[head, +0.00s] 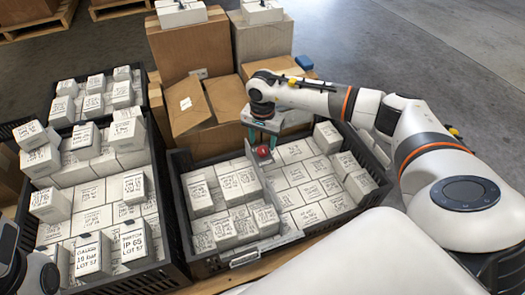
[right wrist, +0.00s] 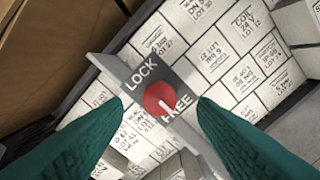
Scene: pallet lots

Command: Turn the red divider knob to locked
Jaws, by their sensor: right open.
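The red divider knob (head: 263,151) sits on the grey divider (head: 255,165) of the middle black crate. In the right wrist view the round knob (right wrist: 159,98) lies between the words LOCK and FREE on a grey plate (right wrist: 125,73). Its small white mark is on the side of FREE. My right gripper (head: 264,136) is over the knob, its green fingers open. In the right wrist view the fingertips (right wrist: 162,103) stand on either side of the knob, with gaps between. My left gripper's fingers do not show; only parts of my left arm do, at the lower left.
The middle crate (head: 185,215) holds white labelled boxes on both sides of the divider. A second crate (head: 165,160) at the left is heaped with similar boxes. Open brown cartons (head: 185,105) stand just behind. Grey floor is clear at the upper right.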

